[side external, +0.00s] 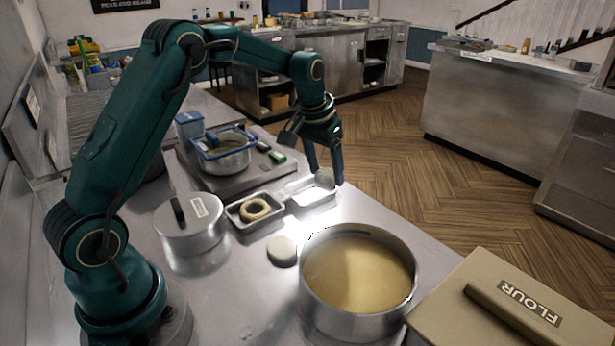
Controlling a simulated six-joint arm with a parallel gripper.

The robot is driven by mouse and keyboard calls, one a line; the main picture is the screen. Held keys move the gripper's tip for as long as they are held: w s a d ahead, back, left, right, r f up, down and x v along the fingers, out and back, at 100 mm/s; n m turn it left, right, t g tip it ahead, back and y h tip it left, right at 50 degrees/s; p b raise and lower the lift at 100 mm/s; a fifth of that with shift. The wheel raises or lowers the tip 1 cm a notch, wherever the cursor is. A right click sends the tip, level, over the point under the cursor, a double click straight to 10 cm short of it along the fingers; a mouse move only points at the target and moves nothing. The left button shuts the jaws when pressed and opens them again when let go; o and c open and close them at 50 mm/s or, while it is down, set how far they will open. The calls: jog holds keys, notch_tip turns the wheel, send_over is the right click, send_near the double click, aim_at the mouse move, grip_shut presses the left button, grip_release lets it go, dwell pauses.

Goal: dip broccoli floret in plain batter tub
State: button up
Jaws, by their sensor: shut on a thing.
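My gripper (325,170) points down over the far edge of the steel counter, its fingers shut on a small grey-green lump, which appears to be the broccoli floret (325,179). The floret is at the right end of a small metal tray (301,196); I cannot tell whether it touches the tray. A wide open metal tub (313,294) of smooth tan batter (358,272) stands at the near right, apart from my gripper. No label on this tub is visible.
A lidded pot (188,236) with an unreadable label stands left. A tray (234,219) holds a ring-shaped piece (256,210). A pale round piece (282,251) lies left of the tub. A flour box (490,305) stands right; a pan (224,160) sits behind.

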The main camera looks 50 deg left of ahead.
jog(key=s+a+r, duration=0.3)
jog(key=a, duration=0.2)
jog(key=r+m+h, duration=0.2)
jog(key=m, duration=0.4)
send_over(356, 287)
jog(key=s, duration=0.1)
jog(key=shift+f, duration=5.8)
jog(key=shift+a, duration=0.15)
